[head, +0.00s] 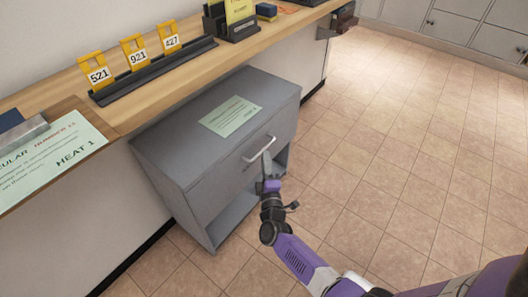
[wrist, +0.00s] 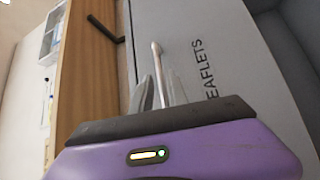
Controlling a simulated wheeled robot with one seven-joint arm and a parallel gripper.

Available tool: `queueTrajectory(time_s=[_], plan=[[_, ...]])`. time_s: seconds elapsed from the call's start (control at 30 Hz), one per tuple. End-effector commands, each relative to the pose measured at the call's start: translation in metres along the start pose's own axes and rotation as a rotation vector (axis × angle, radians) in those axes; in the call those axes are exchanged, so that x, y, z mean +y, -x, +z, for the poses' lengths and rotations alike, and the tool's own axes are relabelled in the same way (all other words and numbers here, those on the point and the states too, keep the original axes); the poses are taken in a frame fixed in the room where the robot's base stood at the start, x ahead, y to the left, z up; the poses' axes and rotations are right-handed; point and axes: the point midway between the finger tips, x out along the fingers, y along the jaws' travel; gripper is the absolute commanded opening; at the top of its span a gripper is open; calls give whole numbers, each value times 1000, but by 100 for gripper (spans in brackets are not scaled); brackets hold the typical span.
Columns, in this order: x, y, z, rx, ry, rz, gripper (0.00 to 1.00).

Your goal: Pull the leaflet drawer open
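The leaflet drawer (head: 232,173) is the grey front of a low grey cabinet beneath the counter, and it looks closed. Its pale bar handle (head: 259,149) is on the upper part of the front. In the wrist view the handle (wrist: 158,72) runs between my two fingers, beside the word "LEAFLETS" on the drawer front (wrist: 225,60). My gripper (wrist: 160,90) is open, with a finger on either side of the handle and a gap showing. In the head view my gripper (head: 267,165) reaches the handle from the front; its fingertips partly cover the handle's lower end.
A green sheet (head: 231,116) lies on the cabinet top. An open space shows under the drawer. The wooden counter (head: 190,72) runs above and behind, carrying yellow number tags (head: 134,52) in a black rack. The tiled floor (head: 400,150) in front and right is clear.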

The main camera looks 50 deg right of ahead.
Motion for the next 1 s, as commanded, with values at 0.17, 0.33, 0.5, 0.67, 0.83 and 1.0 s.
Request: queueTrajectory(time_s=[0.17,0.33,0.5,0.67,0.83,1.0], plan=[[-2,-28,0,-1,-2,2,20],[-2,-45,0,0,-2,1,20],[-1,-50,0,2,-1,-1,20],[0,-50,-1,2,-1,-1,20],[0,-49,-1,2,-1,-1,0],[0,-49,-1,2,-2,-1,0]])
